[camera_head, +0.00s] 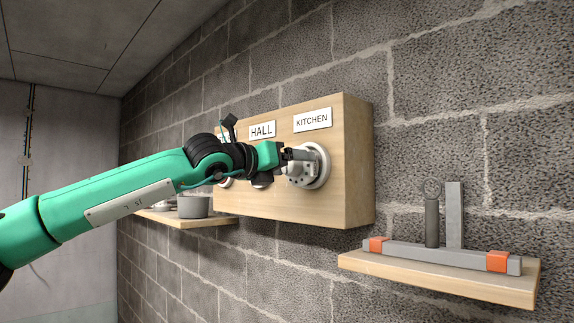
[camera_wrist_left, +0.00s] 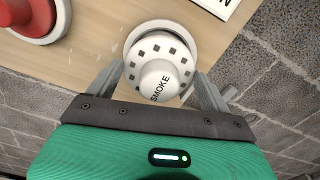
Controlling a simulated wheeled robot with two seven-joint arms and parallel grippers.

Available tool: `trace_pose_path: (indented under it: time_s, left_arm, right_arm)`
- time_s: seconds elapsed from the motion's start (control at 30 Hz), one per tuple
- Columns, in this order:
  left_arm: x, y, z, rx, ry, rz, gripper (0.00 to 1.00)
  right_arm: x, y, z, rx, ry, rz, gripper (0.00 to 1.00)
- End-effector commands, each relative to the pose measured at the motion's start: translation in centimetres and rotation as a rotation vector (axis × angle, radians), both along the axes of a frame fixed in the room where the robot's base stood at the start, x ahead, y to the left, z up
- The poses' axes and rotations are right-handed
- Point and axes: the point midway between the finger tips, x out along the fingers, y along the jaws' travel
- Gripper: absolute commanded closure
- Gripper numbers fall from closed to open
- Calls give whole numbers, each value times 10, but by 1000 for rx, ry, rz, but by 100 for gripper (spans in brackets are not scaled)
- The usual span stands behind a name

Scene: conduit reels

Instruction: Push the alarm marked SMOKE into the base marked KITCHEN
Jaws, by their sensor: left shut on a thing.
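The alarm marked SMOKE (camera_wrist_left: 164,72) is a white round cap with dark square vents around its side. My left gripper (camera_head: 290,160) is shut on it, with one finger on each side in the left wrist view (camera_wrist_left: 160,78). The base marked KITCHEN (camera_head: 323,166) is a white disc on the front of the wooden board, below the KITCHEN label (camera_head: 313,119). The alarm is right in front of this base and overlaps it; I cannot tell whether it is seated. My right gripper is not in view.
The wooden board (camera_head: 345,200) stands out from a block wall. A HALL label (camera_head: 262,130) is left of KITCHEN. A red round thing (camera_wrist_left: 30,20) is beside the base. A left shelf holds a grey pot (camera_head: 194,206); a right shelf (camera_head: 440,274) holds a grey, orange-ended fixture.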

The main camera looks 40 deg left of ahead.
Motion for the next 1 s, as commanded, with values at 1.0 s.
trace_pose_path:
  time_s: [1.0]
  left_arm:
    - [0, 0, 4, -1, -11, -1, 42]
  right_arm:
    - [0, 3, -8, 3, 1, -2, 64]
